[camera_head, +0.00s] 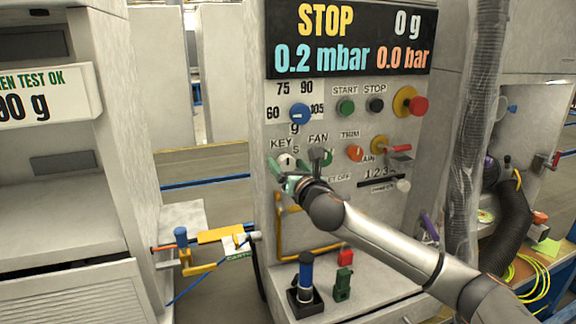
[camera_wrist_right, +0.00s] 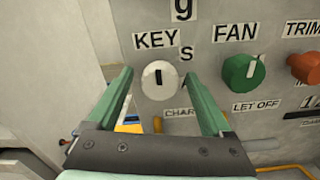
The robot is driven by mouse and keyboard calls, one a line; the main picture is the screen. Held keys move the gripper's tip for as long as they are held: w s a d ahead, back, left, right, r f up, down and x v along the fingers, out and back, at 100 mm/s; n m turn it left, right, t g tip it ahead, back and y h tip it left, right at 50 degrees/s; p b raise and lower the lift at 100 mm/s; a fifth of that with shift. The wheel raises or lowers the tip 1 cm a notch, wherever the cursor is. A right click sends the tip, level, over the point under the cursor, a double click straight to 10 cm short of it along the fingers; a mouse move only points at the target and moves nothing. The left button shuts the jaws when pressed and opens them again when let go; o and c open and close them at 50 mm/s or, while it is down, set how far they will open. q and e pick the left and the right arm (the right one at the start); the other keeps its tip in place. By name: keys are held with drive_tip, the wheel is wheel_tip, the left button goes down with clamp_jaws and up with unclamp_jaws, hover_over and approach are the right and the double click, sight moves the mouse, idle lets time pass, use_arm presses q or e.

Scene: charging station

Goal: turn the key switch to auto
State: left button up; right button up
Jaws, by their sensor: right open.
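The key switch (camera_wrist_right: 160,80) is a white round knob with a dark upright slot, under the KEY label on the grey panel. In the head view the key switch (camera_head: 287,160) is partly covered by my right gripper (camera_head: 289,176). In the right wrist view my right gripper (camera_wrist_right: 160,75) is open, with one green finger on each side of the knob. The knob shows between the fingertips; I cannot tell whether they touch it. A letter S stands at its upper right; a letter at its lower right is partly hidden by a finger. My left gripper is not in view.
The green FAN knob (camera_wrist_right: 243,72) is close to the right of the key switch. The orange TRIM knob (camera_head: 355,153), blue dial (camera_head: 299,113) and red button (camera_head: 419,105) are on the same panel. A grey hose (camera_head: 470,130) hangs at the right.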

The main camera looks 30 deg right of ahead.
clamp_jaws()
idle(0.6)
